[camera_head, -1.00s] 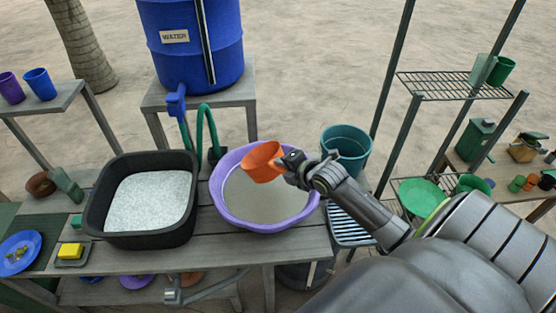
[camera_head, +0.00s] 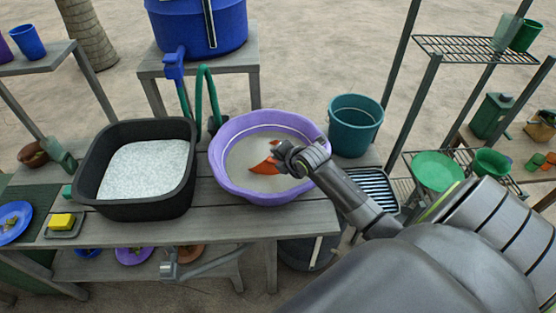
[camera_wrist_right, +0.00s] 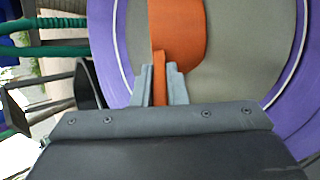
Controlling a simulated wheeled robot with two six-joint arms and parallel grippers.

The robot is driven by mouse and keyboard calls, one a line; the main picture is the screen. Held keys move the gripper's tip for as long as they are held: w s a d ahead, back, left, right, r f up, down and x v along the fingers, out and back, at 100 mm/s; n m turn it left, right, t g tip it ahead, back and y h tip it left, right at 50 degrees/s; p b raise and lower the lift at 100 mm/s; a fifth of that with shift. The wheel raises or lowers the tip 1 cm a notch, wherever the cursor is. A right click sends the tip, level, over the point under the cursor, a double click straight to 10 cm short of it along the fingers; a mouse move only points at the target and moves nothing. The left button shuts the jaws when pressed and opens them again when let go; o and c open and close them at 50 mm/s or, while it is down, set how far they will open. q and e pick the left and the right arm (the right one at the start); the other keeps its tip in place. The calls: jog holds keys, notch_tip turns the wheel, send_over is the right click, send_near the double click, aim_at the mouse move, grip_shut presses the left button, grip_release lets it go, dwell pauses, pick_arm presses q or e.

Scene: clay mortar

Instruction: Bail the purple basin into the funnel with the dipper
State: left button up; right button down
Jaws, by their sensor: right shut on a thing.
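The purple basin (camera_head: 223,178) stands on the grey table and holds murky grey-brown liquid. My right gripper (camera_head: 285,158) is over the basin, shut on the orange dipper (camera_head: 264,167). Most of the dipper's cup is hidden below the liquid's surface; only an orange part shows. In the right wrist view the dipper's handle (camera_wrist_right: 159,82) sits between the two fingers, and the cup (camera_wrist_right: 180,35) lies against the liquid inside the purple rim (camera_wrist_right: 285,90). I cannot make out a funnel.
A black tub (camera_head: 135,208) of white granular stuff stands left of the basin. A green hose and the blue water barrel (camera_head: 203,36) are behind. A teal bucket (camera_head: 354,122) stands at the right, with a wire shelf (camera_head: 470,48) beyond it.

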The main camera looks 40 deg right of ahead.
jog(key=shift+s+f+t+y+b, duration=0.5)
jog(key=shift+s+f+t+b, duration=1)
jog(key=shift+b, duration=3)
notch_tip(320, 180, up, 11)
jog(key=d+m+t+y+p, duration=0.1)
jog(key=d+m+t+p, duration=0.1)
jog(key=t+p, duration=0.2)
jog(key=shift+w+d+t, duration=0.15)
jog(key=shift+w+t, duration=0.1)
jog(key=shift+t, duration=0.35)
jog(key=shift+f, duration=0.1)
